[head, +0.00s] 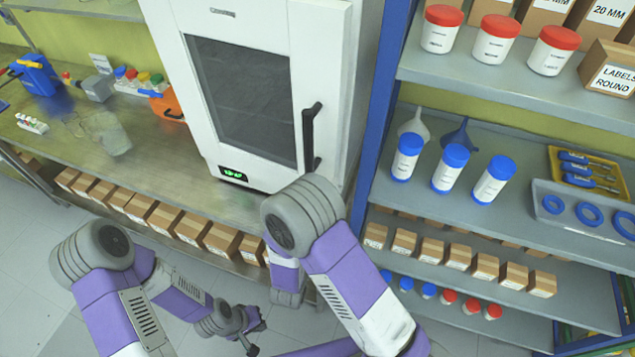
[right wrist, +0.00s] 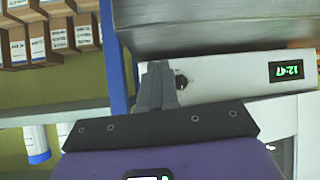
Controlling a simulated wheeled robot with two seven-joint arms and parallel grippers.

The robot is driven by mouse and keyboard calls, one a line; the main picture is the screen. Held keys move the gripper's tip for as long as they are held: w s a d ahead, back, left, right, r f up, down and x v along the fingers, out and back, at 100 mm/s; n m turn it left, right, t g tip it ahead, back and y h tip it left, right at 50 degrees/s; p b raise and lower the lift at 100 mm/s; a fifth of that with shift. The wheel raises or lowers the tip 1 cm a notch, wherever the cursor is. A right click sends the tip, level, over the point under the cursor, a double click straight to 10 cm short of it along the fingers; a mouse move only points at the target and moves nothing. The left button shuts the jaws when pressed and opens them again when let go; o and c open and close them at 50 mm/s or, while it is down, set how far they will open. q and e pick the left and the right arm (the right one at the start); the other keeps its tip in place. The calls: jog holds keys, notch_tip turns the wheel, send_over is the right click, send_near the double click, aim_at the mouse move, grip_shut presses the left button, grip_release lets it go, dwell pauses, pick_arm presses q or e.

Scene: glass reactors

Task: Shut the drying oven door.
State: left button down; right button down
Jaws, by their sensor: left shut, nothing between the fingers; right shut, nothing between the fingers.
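The drying oven (head: 270,20) is a white cabinet on the steel bench in the head view. Its door (head: 305,60) has a large dark window and a black upright handle (head: 311,135) on the right. The door looks close to the body; I cannot tell whether a gap remains. My left gripper (head: 251,338) is low in front of the bench, well away from the door, shut and empty. My right gripper (right wrist: 158,85) is shut and empty in the right wrist view, in front of the oven's white lower strip with its green display (right wrist: 287,70). My arm hides it in the head view.
A blue-posted shelf rack (head: 385,100) stands right beside the oven, carrying bottles and boxes. The steel bench (head: 170,165) holds glassware and small racks at left. Small cartons (head: 190,222) line the shelf under it. Open floor (head: 30,285) lies at lower left.

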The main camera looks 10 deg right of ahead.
jog(key=s+a+r+m+t+h, duration=0.2)
jog(key=r+h, duration=0.1)
jog(key=r, duration=0.5)
jog(key=s+a+r+m+t+h, duration=0.15)
jog(key=r+h, duration=0.25)
jog(key=r, duration=0.4)
jog(key=p+x, duration=0.3)
jog(key=x, duration=1)
jog(key=shift+w+a+t, duration=0.25)
jog(key=shift+w+t, duration=0.1)
jog(key=shift+t, duration=0.1)
jog(key=shift+r+n, duration=0.1)
jog(key=shift+n, duration=0.15)
